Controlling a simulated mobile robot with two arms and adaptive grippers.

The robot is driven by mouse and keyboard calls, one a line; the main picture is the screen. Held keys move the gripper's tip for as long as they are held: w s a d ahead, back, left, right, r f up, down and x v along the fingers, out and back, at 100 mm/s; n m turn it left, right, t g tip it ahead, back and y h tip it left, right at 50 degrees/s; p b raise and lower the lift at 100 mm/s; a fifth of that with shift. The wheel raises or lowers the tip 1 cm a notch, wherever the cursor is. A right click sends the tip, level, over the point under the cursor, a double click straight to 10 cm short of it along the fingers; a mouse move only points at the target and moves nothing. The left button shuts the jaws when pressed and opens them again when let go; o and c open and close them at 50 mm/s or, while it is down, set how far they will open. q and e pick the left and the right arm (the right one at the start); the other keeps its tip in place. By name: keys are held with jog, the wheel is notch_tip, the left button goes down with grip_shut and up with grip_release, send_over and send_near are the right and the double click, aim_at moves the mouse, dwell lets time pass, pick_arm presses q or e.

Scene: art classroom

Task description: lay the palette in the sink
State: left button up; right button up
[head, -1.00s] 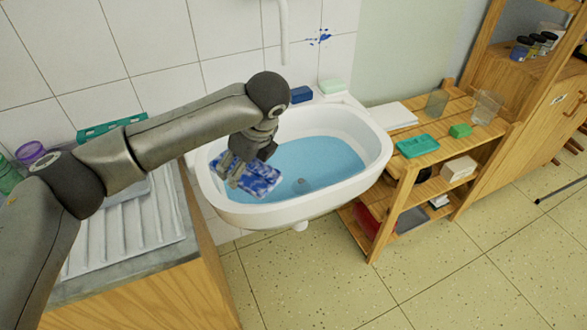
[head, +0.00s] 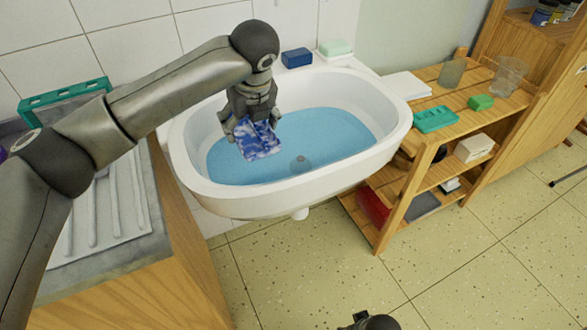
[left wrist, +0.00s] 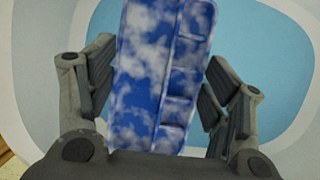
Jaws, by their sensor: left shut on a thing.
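The palette (head: 262,145) is a flat blue-and-white mottled piece with compartments along one side, best seen in the left wrist view (left wrist: 150,75). My left gripper (head: 250,125) is shut on it, with fingers on both sides, and holds it hanging tilted over the left part of the sink. The sink (head: 245,203) is a white oval basin with a blue inside and a round drain. I cannot tell whether the palette's lower edge touches the basin. A dark part of my right arm shows at the bottom edge of the head view; its jaws cannot be made out.
A blue block (head: 296,58) and a pale green soap-like block (head: 335,48) sit behind the sink. A wooden shelf (head: 440,75) with glasses and a green case (head: 435,118) stands to the right. A ribbed draining board (head: 110,220) is on the left. The basin's right side is clear.

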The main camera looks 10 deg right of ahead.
pick_arm(q)
jog(key=shift+b+x, duration=0.4)
jog(key=shift+x, duration=0.55)
jog(key=shift+s+d+f+b, duration=0.1)
jog(key=shift+s+f+b, duration=0.2)
jog(key=shift+f, duration=0.25)
send_over(254, 167)
jog(key=s, duration=0.1)
jog(key=f, duration=0.2)
jog(key=f+b, duration=0.1)
jog(key=f, duration=0.1)
jog(key=shift+s+d+f, duration=0.1)
jog(key=shift+d, duration=0.15)
notch_tip(254, 167, down, 5)
jog(key=shift+r+b, duration=0.15)
jog(key=shift+b, duration=0.35)
jog(key=shift+f, duration=0.3)
pick_arm(e)
notch_tip(254, 167, up, 9)
jog(key=w, duration=0.2)
jog(key=shift+t, duration=0.4)
